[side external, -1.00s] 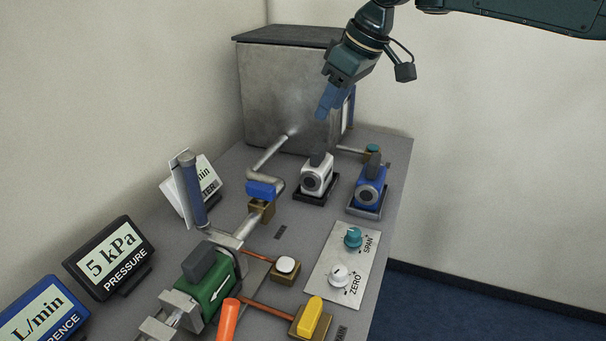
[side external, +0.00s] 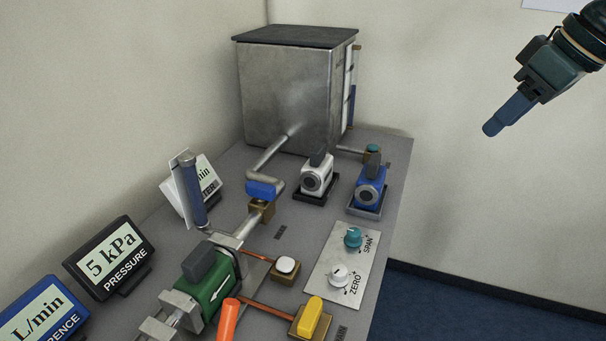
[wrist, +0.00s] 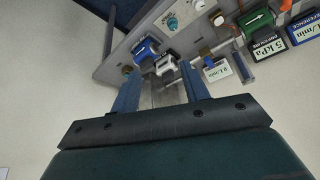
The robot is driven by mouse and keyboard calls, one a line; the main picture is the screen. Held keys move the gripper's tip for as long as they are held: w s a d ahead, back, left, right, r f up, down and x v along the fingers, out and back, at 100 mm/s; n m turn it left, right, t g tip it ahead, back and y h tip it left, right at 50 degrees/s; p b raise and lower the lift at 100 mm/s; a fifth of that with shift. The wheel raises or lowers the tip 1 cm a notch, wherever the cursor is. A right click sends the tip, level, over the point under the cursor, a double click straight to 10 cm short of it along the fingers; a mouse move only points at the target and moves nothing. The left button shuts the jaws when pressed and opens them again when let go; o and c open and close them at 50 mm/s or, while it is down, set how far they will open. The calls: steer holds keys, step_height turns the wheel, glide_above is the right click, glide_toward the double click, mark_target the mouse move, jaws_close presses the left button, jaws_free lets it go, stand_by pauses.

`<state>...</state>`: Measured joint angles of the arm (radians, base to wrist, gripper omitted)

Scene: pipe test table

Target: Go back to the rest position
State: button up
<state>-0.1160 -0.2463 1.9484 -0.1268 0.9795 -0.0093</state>
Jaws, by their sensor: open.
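My gripper (side external: 493,129) hangs at the upper right of the side external view, out past the table's right edge and above the floor. Its blue fingers point down and to the left. In the wrist view the two fingers of my gripper (wrist: 160,92) stand apart with a gap between them. Nothing is held between them. The gripper touches nothing.
The grey table (side external: 230,150) carries a metal tank (side external: 285,95), a white device (side external: 316,177), a blue device (side external: 369,190), a knob panel (side external: 335,285), a green pump (side external: 210,285) and a pressure display (side external: 108,258). Open air surrounds my gripper.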

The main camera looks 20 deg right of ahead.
steer(key=s+d+f+m, duration=0.1)
steer(key=s+d+f, duration=0.1)
steer(key=s, duration=0.3)
steer(key=s+d+f+m+h, duration=0.1)
steer(key=s+d+f, duration=0.1)
steer(key=s, duration=0.3)
steer(key=s+d+f, duration=0.2)
steer(key=s+f, duration=0.2)
steer(key=s, duration=0.1)
steer(key=shift+s+f+m+t, duration=0.3)
steer(key=shift+s+f+m, duration=0.05)
steer(key=shift+s+m, duration=0.05)
